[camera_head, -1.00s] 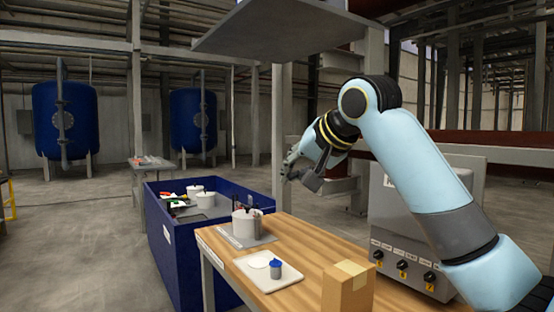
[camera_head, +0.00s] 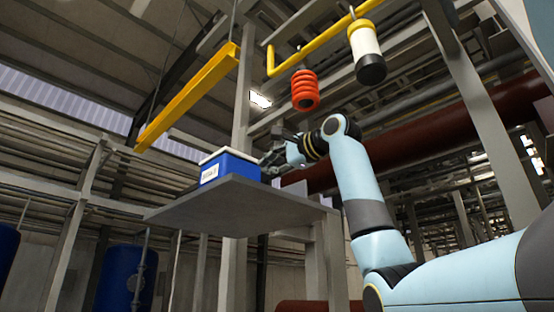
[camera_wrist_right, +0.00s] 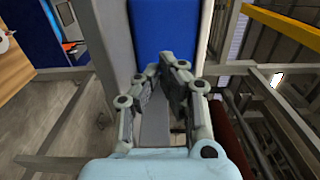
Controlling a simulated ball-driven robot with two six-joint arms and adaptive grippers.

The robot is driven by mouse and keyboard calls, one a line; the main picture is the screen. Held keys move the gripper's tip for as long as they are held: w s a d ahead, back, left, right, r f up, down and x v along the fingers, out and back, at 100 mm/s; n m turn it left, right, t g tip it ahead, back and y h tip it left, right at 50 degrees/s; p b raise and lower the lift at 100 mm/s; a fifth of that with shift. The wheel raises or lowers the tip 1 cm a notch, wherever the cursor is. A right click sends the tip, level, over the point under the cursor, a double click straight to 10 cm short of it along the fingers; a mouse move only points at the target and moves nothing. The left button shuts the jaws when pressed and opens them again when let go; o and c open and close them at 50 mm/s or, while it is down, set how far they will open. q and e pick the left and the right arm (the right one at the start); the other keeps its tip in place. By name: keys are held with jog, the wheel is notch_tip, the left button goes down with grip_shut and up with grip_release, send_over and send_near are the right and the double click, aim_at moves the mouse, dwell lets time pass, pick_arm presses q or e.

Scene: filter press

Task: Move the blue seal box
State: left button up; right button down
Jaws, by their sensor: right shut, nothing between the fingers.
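The blue seal box (camera_head: 229,170) has a pale lid and a white label. It sits upright on a raised grey shelf (camera_head: 240,212) in the head view. My right gripper (camera_head: 268,160) is at the box's right side, level with its upper part. In the right wrist view the blue face of the box (camera_wrist_right: 164,30) is just beyond the fingertips of my right gripper (camera_wrist_right: 165,70). The fingers are shut with nothing between them. I cannot tell whether they touch the box. My left gripper is not in view.
A yellow beam (camera_head: 188,98) hangs above and left of the shelf. A grey post (camera_head: 241,90) stands behind the box. The shelf's front left is clear.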

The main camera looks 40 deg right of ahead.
aim_at(248, 176)
jog(key=w+p, duration=0.1)
jog(key=w, duration=0.4)
jog(key=w+p, duration=0.1)
jog(key=w, duration=0.1)
jog(key=shift+w+a+p, duration=0.35)
jog(key=shift+w+f, duration=0.1)
jog(key=shift+w, duration=0.4)
